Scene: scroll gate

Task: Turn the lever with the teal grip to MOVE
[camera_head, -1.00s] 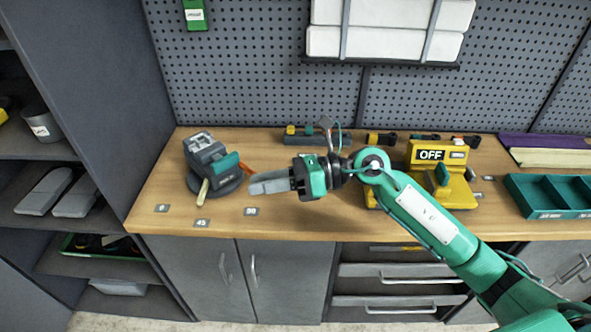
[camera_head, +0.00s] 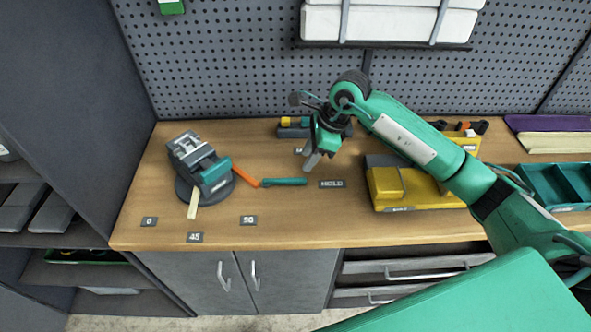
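The lever has an orange arm (camera_head: 246,176) and a teal grip (camera_head: 285,182). It lies low over the bench beside the grey vise (camera_head: 198,160), with its grip end pointing right toward a dark HOLD label (camera_head: 331,184). Another small label (camera_head: 299,151) behind the grip is mostly covered by my gripper, so its word cannot be read. My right gripper (camera_head: 312,161) hangs with grey fingers pointing down, just behind and above the grip's right end. It appears apart from the grip, and its finger gap cannot be made out. My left gripper is not in view.
The vise sits on a dark round base with a pale pointer (camera_head: 194,202) near the 45 label (camera_head: 195,238). A yellow device (camera_head: 400,188) stands right, partly behind my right arm. Teal bins (camera_head: 560,187) stand farther right.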

